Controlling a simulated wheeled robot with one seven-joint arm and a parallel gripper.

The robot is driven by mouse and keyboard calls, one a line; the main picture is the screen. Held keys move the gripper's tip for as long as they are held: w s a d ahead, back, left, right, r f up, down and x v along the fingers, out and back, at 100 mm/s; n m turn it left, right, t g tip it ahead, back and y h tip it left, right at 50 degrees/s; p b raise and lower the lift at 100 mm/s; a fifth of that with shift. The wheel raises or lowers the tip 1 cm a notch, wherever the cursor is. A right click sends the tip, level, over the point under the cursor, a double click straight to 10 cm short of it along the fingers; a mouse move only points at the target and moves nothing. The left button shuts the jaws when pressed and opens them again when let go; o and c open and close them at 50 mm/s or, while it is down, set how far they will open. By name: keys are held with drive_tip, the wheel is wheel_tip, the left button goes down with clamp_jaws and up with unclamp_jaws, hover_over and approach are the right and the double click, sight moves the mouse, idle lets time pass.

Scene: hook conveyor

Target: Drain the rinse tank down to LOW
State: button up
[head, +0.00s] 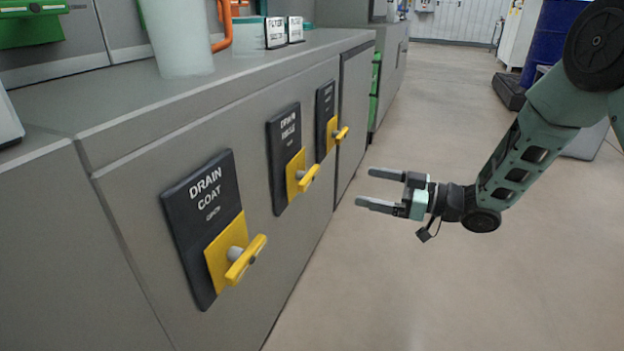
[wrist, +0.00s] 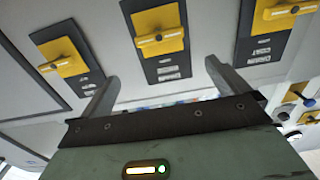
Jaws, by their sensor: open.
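Three dark drain plates with yellow handles are on the grey cabinet front. The nearest plate (head: 200,215) reads DRAIN COAT and has a yellow handle (head: 246,260). The middle plate (head: 284,135) reads DRAIN and a smaller second word I cannot read surely; its handle (head: 309,178) sticks out. The far plate (head: 325,110) has blurred lettering and a handle (head: 341,133). My gripper (head: 374,188) is open and empty, apart from the handles. In the wrist view my open fingers (wrist: 161,70) point toward the middle plate, with its handle (wrist: 160,39) crosswise. No level gauge is readable.
A pale cylinder (head: 178,38) and an orange pipe (head: 225,25) stand on the cabinet top (head: 110,98). Small labelled signs (head: 284,31) stand farther back. The floor (head: 430,290) beside the cabinet is clear. A blue drum (head: 552,40) stands at the back right.

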sight(313, 175)
drive_tip(key=b+x, duration=0.5)
drive_tip(key=x, duration=1)
drive_tip(key=shift+f, duration=0.1)
drive_tip(key=c, duration=0.7)
